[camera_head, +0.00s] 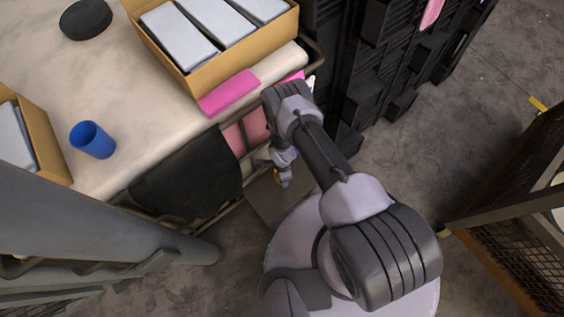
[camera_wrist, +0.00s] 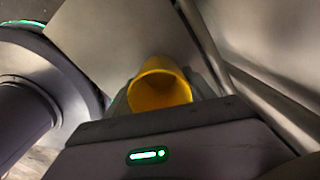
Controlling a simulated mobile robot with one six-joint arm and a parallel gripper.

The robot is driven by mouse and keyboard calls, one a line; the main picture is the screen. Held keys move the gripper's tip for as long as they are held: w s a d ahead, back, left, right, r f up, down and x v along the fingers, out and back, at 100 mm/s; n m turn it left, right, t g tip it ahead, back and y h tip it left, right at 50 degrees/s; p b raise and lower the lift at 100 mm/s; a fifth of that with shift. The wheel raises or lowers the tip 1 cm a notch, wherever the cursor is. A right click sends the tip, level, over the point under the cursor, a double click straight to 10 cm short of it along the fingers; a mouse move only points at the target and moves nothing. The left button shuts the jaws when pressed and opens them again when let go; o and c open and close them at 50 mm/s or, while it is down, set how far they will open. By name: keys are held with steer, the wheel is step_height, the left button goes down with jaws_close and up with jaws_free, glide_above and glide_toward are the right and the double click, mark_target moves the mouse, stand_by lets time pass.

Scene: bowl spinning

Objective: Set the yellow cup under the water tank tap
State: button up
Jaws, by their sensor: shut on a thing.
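My gripper (camera_head: 283,177) hangs low beside the cart, left of my arm in the head view. It is shut on the yellow cup (camera_wrist: 161,86), whose open mouth shows in the wrist view just beyond the dark gripper housing. Only a small yellow patch of the cup shows in the head view, and the gripper hides the rest. The fingers are mostly hidden behind the housing in the wrist view. I cannot make out a water tank or a tap in either view.
A cloth-covered table (camera_head: 130,45) at upper left holds a blue cup (camera_head: 92,140), cardboard boxes (camera_head: 255,47) and a pink item (camera_head: 228,93). Stacked black crates (camera_head: 350,75) stand behind my arm. A framed mesh structure (camera_head: 520,200) is at right. Bare floor (camera_head: 425,140) lies between.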

steer(key=shift+f, duration=0.3)
steer(key=o, duration=1.4)
steer(key=shift+c, duration=0.2)
step_height(320, 180, up, 12)
steer(key=p, duration=0.6)
steer(key=shift+r, duration=0.2)
